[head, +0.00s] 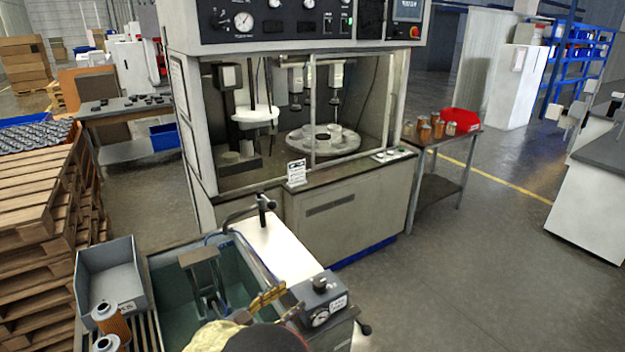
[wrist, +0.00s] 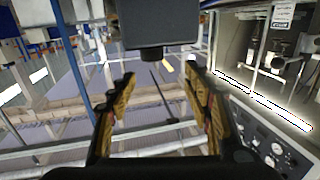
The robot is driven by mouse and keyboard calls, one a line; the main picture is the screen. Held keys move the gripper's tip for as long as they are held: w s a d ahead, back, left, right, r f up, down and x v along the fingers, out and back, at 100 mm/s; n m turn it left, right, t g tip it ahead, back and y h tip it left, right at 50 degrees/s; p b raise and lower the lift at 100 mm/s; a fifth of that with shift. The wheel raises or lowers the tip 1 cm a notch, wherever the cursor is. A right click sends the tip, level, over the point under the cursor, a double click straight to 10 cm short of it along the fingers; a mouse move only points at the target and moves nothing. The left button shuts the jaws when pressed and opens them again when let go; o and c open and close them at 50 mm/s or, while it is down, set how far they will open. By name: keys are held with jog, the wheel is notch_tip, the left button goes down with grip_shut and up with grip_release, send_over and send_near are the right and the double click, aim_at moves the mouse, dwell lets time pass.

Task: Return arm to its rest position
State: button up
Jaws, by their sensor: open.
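My gripper (wrist: 160,95) is open and empty in the wrist view, its two gold-padded fingers spread apart with nothing held between them. In the head view my gripper (head: 277,302) shows low in the middle, above the right part of the green-lined tank (head: 163,300) and beside the small gauge box (head: 320,300). Part of my arm covers the tank's front there. Two orange filter cartridges (head: 112,325) stand on a slatted rack at the lower left, apart from my gripper; the nearer one is cut by the frame edge.
A grey bin (head: 108,290) stands left of the tank. A bent pipe fitting (head: 262,208) rises behind it near the white ledge. A large test machine (head: 345,215) stands beyond. A side table (head: 432,160) holds several amber jars and a red bin (head: 461,119). Floor at right is clear.

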jog(key=w+r+y, duration=0.1)
jog(key=w+r, duration=0.1)
jog(key=w+r+y, duration=0.1)
jog(key=w+r, duration=0.1)
jog(key=w+d+r+t+y, duration=0.1)
jog(key=w+r, duration=0.1)
jog(key=shift+w, duration=0.1)
jog(key=w+d+r+n+t+y, duration=0.1)
jog(key=w+r+n+t+y, duration=0.1)
jog(key=w+r+y, duration=0.45)
jog(key=s+d+r+n+g+y, duration=0.1)
jog(key=s+d+r+n+y, duration=0.15)
jog(key=r, duration=0.35)
jog(key=s+d+r+n+y, duration=0.2)
jog(key=s+r+y, duration=0.15)
jog(key=r, duration=0.25)
jog(key=s+d+f+g+h, duration=0.1)
jog(key=s+d+f+g, duration=0.1)
jog(key=s+d, duration=0.5)
jog(key=s+d+f+n+g+h, duration=0.1)
jog(key=s+d+f+g, duration=0.2)
jog(key=s, duration=1.5)
jog(key=s+d+f+n+g+h, duration=0.1)
jog(key=s+d+f+g, duration=0.2)
jog(key=s+d, duration=0.8)
jog(key=shift+s+d+f+g, duration=0.25)
jog(key=shift+s+d+g, duration=0.1)
jog(key=shift+s+g, duration=0.35)
jog(key=shift+s+n, duration=0.1)
jog(key=shift+n, duration=0.15)
